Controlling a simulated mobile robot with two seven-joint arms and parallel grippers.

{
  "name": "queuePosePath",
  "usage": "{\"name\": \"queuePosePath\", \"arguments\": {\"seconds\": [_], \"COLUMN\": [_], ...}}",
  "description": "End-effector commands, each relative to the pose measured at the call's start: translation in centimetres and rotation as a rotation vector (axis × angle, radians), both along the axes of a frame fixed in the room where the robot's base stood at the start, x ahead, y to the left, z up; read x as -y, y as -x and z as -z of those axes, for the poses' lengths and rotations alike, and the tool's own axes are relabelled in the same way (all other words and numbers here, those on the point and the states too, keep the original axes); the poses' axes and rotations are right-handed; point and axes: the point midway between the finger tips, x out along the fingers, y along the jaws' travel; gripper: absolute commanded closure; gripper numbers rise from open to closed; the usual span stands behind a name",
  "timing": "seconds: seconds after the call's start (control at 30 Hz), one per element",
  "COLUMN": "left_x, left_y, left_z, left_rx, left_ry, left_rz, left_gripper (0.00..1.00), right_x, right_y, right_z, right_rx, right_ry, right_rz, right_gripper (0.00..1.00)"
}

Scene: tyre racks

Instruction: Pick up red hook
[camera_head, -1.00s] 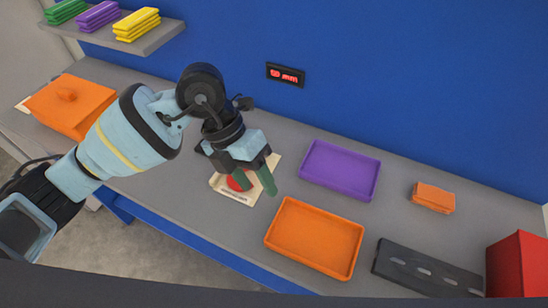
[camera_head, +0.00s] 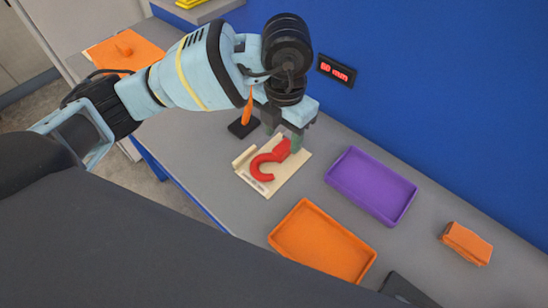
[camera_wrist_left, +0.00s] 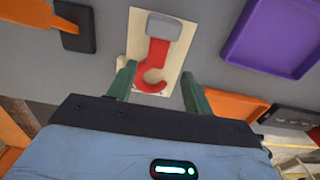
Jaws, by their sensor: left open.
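The red hook (camera_head: 265,165) lies on a beige board (camera_head: 290,178) on the grey bench, its curved end toward the front. In the left wrist view the red hook (camera_wrist_left: 153,72) shows with a grey block (camera_wrist_left: 163,26) at its far end. My left gripper (camera_head: 284,136) is above the back end of the board, fingers pointing down. In the left wrist view the gripper (camera_wrist_left: 157,82) is open, with the hook seen between its green fingers. I cannot tell whether a finger touches the hook. My right gripper is not in view.
An orange tray (camera_head: 322,240) and a purple tray (camera_head: 372,185) lie right of the board. A black base (camera_head: 243,129) with an orange piece stands just left. An orange block (camera_head: 466,243) is farther right. The blue wall with a display (camera_head: 336,71) rises behind.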

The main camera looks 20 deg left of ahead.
Motion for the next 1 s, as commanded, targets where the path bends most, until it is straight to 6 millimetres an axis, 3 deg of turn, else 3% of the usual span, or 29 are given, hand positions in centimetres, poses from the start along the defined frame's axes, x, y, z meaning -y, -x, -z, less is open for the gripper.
{"name": "queuePosePath", "arguments": {"seconds": [0.23, 0.53, 0.77, 1.0], "left_x": [-0.2, -0.5, -0.5, -0.5], "left_y": [-0.1, -0.4, -0.4, -0.4], "left_z": [0.8, 4.8, 5.1, 5.1], "left_rx": [-0.001, 0.0, 0.003, 0.002], "left_ry": [0.0, 0.0, 0.001, 0.001], "left_rz": [-0.001, -0.002, 0.0, 0.0], "left_gripper": [0.49, 0.49, 0.49, 0.77], "right_x": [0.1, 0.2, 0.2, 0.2], "right_y": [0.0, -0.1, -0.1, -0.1], "right_z": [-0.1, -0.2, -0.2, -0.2], "right_rx": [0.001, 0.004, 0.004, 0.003], "right_ry": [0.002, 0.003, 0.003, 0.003], "right_rz": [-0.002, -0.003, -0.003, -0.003], "right_gripper": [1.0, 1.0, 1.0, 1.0]}}
